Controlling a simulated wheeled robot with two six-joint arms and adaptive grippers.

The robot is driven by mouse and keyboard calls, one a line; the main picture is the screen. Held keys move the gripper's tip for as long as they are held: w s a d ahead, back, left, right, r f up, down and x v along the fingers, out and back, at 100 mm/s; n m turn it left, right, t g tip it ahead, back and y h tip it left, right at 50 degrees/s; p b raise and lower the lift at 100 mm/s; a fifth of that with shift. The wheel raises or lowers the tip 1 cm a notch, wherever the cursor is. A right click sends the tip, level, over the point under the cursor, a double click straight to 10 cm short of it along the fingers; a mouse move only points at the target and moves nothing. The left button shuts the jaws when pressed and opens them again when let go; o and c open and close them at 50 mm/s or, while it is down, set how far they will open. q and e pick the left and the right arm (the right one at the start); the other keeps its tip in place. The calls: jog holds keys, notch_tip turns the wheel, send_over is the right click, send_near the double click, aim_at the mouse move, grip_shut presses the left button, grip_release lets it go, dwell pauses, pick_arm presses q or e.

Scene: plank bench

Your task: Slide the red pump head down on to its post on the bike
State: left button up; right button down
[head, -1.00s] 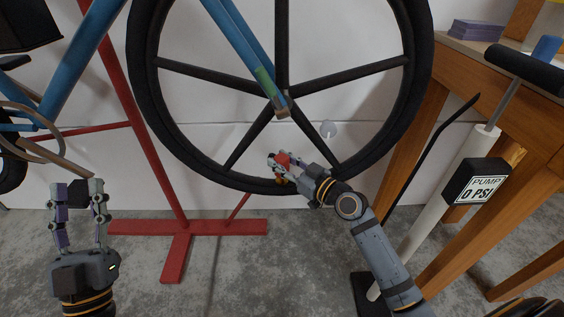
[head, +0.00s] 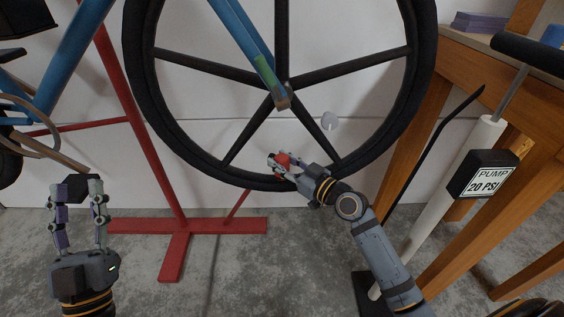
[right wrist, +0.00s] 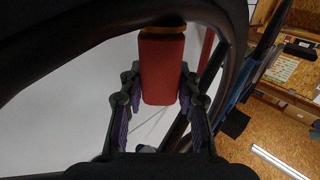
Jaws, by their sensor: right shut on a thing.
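The red pump head (head: 282,159) is at the bottom of the bike's wheel (head: 150,110), at the inner side of the rim. My right gripper (head: 283,164) is shut on it. In the right wrist view the red pump head (right wrist: 162,70) sits between the two fingers, its far end against a brass-coloured ring (right wrist: 162,29) by the dark rim. The post itself is hidden, so I cannot tell how deep the head sits. The pump (head: 455,185) stands at the right, and its display (head: 484,180) reads 20 PSI. My left gripper (head: 77,186) is open at the lower left.
A red stand (head: 173,225) holds its feet on the concrete floor left of the wheel. A wooden bench (head: 530,95) stands at the right behind the pump. A dark hose (head: 440,130) rises beside the pump.

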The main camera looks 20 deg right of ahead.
aim_at(287, 165)
jog(key=c, duration=0.9)
grip_release()
jog(key=shift+o, duration=0.2)
jog(key=v, duration=0.6)
jog(key=shift+s+d+f, duration=0.1)
jog(key=shift+s+d, duration=0.25)
jog(key=shift+s, duration=0.35)
jog(key=shift+r, duration=0.2)
